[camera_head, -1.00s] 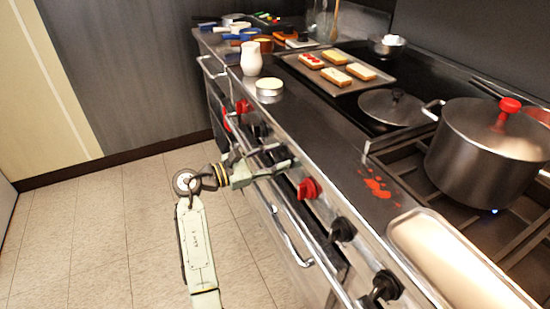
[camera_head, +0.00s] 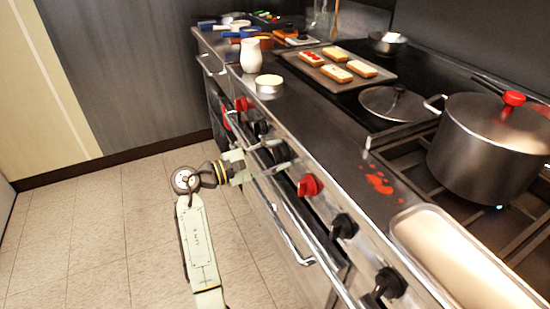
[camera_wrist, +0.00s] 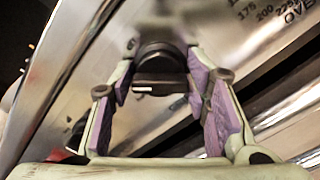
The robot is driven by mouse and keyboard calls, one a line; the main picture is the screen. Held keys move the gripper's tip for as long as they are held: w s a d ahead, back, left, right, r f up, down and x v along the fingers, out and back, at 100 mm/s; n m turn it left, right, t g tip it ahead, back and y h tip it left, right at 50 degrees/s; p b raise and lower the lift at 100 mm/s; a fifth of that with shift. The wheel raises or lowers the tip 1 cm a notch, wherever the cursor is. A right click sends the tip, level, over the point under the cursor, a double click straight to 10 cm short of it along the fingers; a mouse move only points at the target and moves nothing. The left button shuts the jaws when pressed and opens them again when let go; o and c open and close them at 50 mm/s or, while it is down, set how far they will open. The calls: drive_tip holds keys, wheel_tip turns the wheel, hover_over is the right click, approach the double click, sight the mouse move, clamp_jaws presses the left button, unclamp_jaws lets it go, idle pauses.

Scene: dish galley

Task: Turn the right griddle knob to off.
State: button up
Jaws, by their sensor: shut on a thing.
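A row of knobs, some black and some red, runs along the steel front panel (camera_head: 365,250) of the cooking range. My gripper (camera_head: 284,153) is at this panel, between a black knob on its far side (camera_head: 261,128) and a red knob on its near side (camera_head: 310,185). In the wrist view, the purple pads of my gripper (camera_wrist: 160,75) are on both sides of a black knob (camera_wrist: 160,58), shut on it. The knob's pointer bar lies across the picture. In the head view the fingers partly hide this knob. I cannot read a mark for its setting.
A long front rail (camera_head: 297,248) runs below the knobs, close to my arm. A lidded pot (camera_head: 482,150), a pale tray (camera_head: 455,260), a white jug (camera_head: 250,55) and a tray of toasts (camera_head: 318,75) stand on top. The floor (camera_head: 90,230) at left is clear.

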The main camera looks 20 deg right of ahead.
drive_tip(key=m+b, duration=0.2)
drive_tip(key=m, duration=0.2)
drive_tip(key=shift+f+m+b, duration=0.25)
drive_tip(key=shift+m+b, duration=0.05)
drive_tip(key=shift+b, duration=0.1)
drive_tip(key=shift+m+b, duration=1.4)
drive_tip(key=shift+m, duration=0.6)
drive_tip(key=shift+r, duration=0.1)
drive_tip(key=o, duration=1.2)
drive_tip(key=shift+a, duration=0.1)
drive_tip(key=a, duration=0.4)
drive_tip(key=s+a, duration=0.1)
drive_tip(key=a, duration=0.2)
drive_tip(key=s+a, duration=0.1)
drive_tip(key=a, duration=0.3)
drive_tip(key=shift+s+a, duration=0.2)
drive_tip(key=shift+a, duration=0.1)
